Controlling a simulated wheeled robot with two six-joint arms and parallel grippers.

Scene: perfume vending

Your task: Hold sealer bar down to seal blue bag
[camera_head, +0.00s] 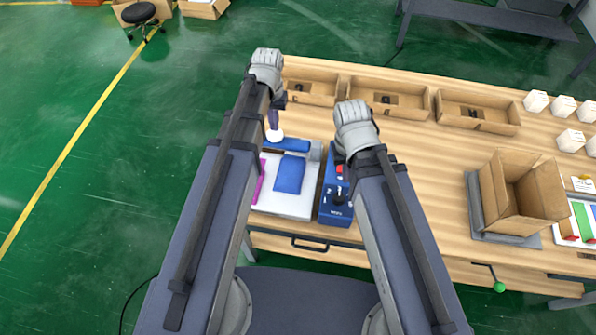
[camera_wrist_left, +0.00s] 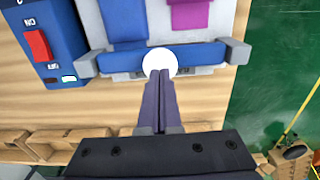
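The blue sealer bar (camera_head: 291,145) lies across the back of the white sealer bed (camera_head: 296,208) and also shows in the left wrist view (camera_wrist_left: 200,54). A white round knob (camera_wrist_left: 159,62) is at the bar's middle. The blue bag (camera_head: 289,174) lies flat on the bed, its end at the bar in the left wrist view (camera_wrist_left: 123,20); I cannot tell whether it runs beneath. My left gripper (camera_wrist_left: 159,75) has its fingers together, tips at the knob, seemingly touching and not around it. My right arm is over the blue control box (camera_head: 337,205); its fingers are hidden.
A magenta bag (camera_head: 260,182) lies beside the blue one. The control box has a red switch (camera_wrist_left: 38,45) and a lit green indicator (camera_wrist_left: 68,78). An open cardboard box (camera_head: 545,190) and white boxes (camera_head: 536,101) are at right.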

